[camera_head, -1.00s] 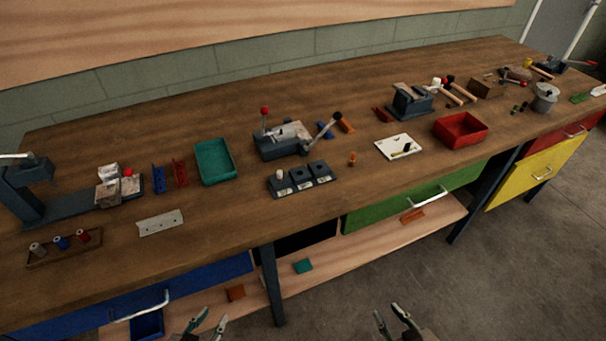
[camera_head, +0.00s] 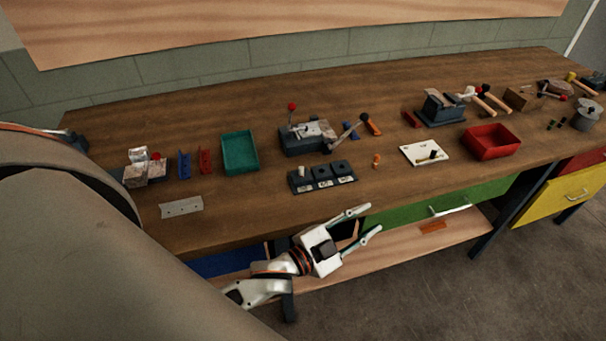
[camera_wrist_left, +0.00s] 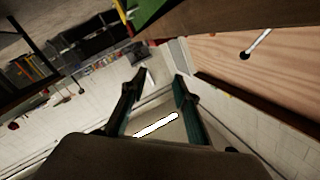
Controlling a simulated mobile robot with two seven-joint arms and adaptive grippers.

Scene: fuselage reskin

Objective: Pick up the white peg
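A small white peg (camera_head: 301,171) stands upright in the leftmost block of a dark three-block holder (camera_head: 323,178) near the bench's front edge. My left gripper (camera_head: 366,221) is open and empty. It is at the front edge of the bench, to the right of and nearer than the holder, apart from the peg. In the left wrist view, the two fingers (camera_wrist_left: 160,80) are spread with nothing between them, and the peg cannot be made out there. My right gripper is not in view.
Behind the holder stands a grey press-like fixture (camera_head: 306,138) with a red-knobbed lever. A teal tray (camera_head: 240,152) is at left; a white plate (camera_head: 423,152) and red bin (camera_head: 492,141) are at right. A metal strip (camera_head: 181,207) lies near the front edge. Drawers and a shelf are below.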

